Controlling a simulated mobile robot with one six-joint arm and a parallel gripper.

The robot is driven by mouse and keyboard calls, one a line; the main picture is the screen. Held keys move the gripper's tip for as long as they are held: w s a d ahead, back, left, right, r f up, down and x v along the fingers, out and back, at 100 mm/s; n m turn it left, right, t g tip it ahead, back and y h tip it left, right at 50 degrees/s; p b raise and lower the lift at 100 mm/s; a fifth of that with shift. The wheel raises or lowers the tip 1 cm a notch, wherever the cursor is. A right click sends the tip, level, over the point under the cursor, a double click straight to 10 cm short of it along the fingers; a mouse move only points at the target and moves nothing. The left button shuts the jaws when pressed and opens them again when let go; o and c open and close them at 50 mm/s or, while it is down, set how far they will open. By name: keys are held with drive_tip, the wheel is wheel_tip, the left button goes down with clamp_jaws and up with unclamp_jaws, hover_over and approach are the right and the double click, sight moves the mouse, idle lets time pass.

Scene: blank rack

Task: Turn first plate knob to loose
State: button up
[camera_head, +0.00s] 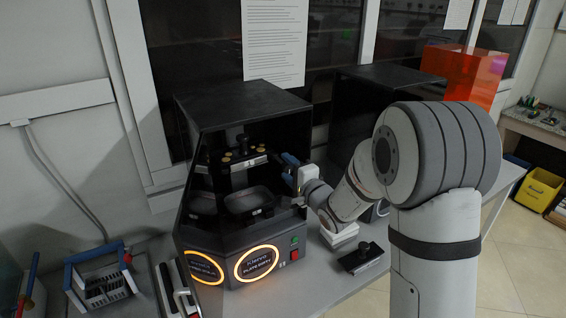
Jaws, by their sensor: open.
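A black machine (243,225) with a hood and orange light rings stands on the bench. Inside it, a plate (246,164) carries several small brass-coloured knobs (262,149) and a dark central post. I cannot tell from this view which knob is the first one or whether any is tight or loose. My gripper (285,163), with blue parts at its end, reaches in at the right opening of the machine, beside the plate's right end. It is open, and its fingertips are small and partly lost against the dark interior. I see no contact with a knob.
A dark tray (249,201) sits below the plate. A second dark hooded machine (367,78) stands behind my arm. A black block (361,257) lies on the bench to the right, and a blue-and-white rack (101,287) is at the lower left.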

drive_tip(key=shift+x, duration=1.1)
drive_tip(key=c, duration=0.9)
drive_tip(key=shift+a, duration=0.1)
drive_tip(key=shift+c, duration=0.4)
